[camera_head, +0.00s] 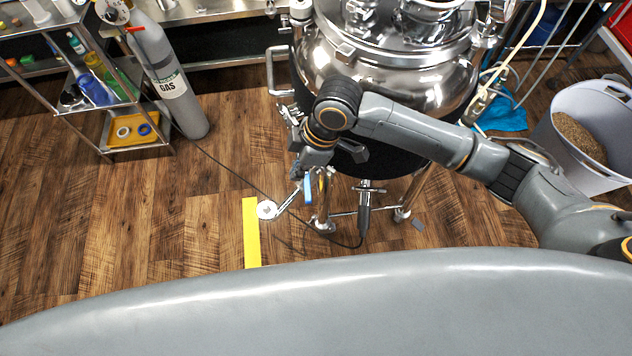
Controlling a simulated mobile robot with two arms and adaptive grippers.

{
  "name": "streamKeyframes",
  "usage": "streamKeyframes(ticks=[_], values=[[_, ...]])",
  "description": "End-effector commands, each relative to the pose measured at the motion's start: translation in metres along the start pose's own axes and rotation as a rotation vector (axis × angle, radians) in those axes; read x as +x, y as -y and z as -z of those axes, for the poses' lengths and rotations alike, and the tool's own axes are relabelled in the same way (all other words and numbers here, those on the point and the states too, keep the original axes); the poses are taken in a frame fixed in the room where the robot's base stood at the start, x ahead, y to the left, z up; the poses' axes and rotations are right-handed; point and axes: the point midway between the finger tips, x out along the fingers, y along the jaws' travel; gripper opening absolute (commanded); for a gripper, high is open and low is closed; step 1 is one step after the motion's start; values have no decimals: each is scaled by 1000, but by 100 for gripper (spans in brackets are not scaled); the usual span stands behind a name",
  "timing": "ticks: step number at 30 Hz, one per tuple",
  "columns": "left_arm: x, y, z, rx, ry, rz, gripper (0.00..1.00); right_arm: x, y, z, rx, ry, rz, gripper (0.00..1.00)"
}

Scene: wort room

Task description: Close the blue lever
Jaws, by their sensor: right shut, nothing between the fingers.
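A small blue lever (308,188) shows low at the left front side of a steel kettle (385,65), near a metal pipe fitting with a round white end (267,209). My right arm comes in from the right and bends down in front of the kettle. My right gripper (312,172) is shut and empty, right above the blue lever. I cannot tell whether it touches the lever. The gripper and wrist hide part of the valve around the lever. My left gripper is not in view.
A white bin of grain (580,135) stands at the right. A yellow floor strip (251,235) and a cable lie on open wooden floor.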

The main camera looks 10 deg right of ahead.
Motion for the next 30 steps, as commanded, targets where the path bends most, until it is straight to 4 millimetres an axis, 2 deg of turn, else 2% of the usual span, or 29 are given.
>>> streamKeyframes(ticks=[5, 17, 18, 21, 30], values=[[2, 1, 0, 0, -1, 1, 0, 21, 1, 0, 0, 1, 4, 0], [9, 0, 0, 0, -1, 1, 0, 104, 1, 0, 0, 1, 3, 0], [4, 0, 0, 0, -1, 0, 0, 95, 0, -10, 2, 3, -1, 0], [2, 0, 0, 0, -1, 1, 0, 90, 0, -24, 1, 3, -1, 0], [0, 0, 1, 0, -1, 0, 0, 86, 1, -38, -1, 0, 1, 0]])
